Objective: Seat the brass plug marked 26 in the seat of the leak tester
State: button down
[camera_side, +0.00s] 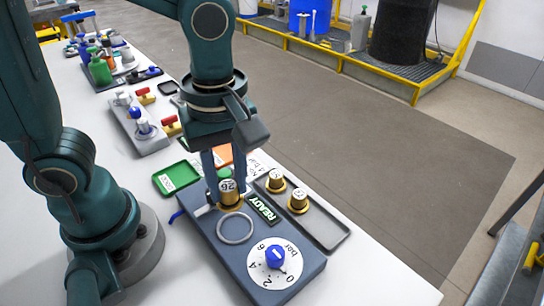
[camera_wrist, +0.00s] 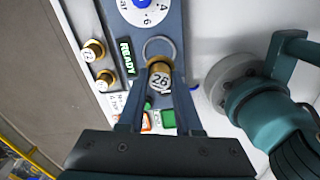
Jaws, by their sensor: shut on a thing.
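The brass plug marked 26 (camera_side: 229,197) is held upright between the fingers of my gripper (camera_side: 226,180), its numbered top facing up. In the wrist view, the plug (camera_wrist: 160,80) shows between the two fingers of my gripper (camera_wrist: 159,88). The leak tester (camera_side: 225,251) is a blue-grey box with a light ring-shaped seat (camera_side: 235,228) on top. The seat's ring also shows in the wrist view (camera_wrist: 160,38), partly behind the plug. The plug is over the tester's far end, offset from the ring; its exact height is unclear.
A grey tray (camera_side: 328,232) beside the tester holds two other brass plugs (camera_side: 298,201). The tester carries a READY sign (camera_side: 264,208) and a dial with a blue knob (camera_side: 275,256). A green tray (camera_side: 176,178) lies beyond. The bench's near right is clear.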

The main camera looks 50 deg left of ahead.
jog(key=shift+s+d, duration=0.1)
jog(key=shift+d, duration=0.05)
send_over(235, 228)
jog(key=shift+f, duration=2.8)
jog(key=shift+f, duration=0.45)
jog(key=c, duration=0.5)
grip_release()
jog(key=o, duration=0.3)
jog(key=shift+r, duration=0.2)
